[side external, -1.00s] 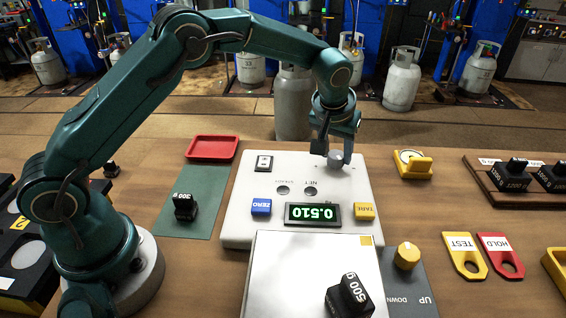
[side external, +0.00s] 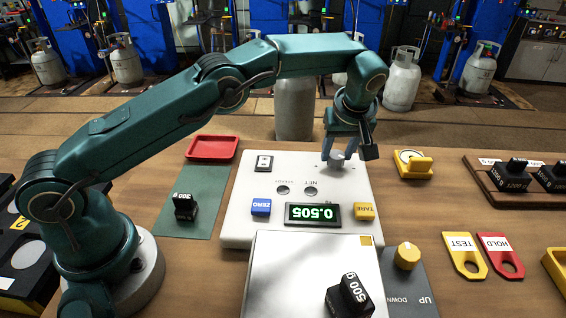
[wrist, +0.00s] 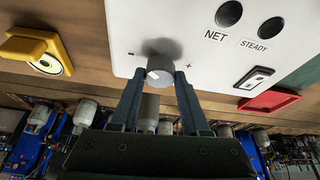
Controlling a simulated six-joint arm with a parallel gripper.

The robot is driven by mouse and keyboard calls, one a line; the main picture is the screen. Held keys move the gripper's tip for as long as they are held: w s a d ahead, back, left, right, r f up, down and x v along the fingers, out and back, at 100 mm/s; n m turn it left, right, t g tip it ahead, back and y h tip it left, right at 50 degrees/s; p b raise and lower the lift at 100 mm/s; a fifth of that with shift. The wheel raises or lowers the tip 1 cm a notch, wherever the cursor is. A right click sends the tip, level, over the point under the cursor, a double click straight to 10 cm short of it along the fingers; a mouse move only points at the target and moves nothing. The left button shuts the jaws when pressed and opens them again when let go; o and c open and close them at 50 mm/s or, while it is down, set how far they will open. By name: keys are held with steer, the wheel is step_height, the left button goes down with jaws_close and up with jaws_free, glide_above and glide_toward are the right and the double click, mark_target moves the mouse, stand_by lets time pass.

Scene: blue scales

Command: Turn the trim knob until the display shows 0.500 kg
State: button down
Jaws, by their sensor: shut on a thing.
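The trim knob (side external: 337,158) is a small grey cylinder at the back right of the white scale housing (side external: 240,205). In the wrist view the knob (wrist: 160,70) sits between minus and plus marks, with a white mark on its face. My gripper (side external: 347,158) is shut on it, a finger at each side in the wrist view (wrist: 158,95). The green display (side external: 313,213) reads 0.505. A black 500 g weight (side external: 350,296) stands on the metal pan (side external: 285,275).
A blue ZERO button (side external: 261,207) and a yellow TARE button (side external: 364,211) flank the display. A yellow knob (side external: 407,256) stands at the pan's right. A 300 g weight (side external: 185,207) is on a green mat (side external: 200,226). A red tray (side external: 212,148) lies behind it.

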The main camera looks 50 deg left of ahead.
steer(key=shift+s+d, duration=0.1)
stand_by(0.3)
steer(key=shift+c, duration=1.9)
jaws_free()
steer(key=shift+r, duration=0.1)
steer(key=shift+v, duration=2.45)
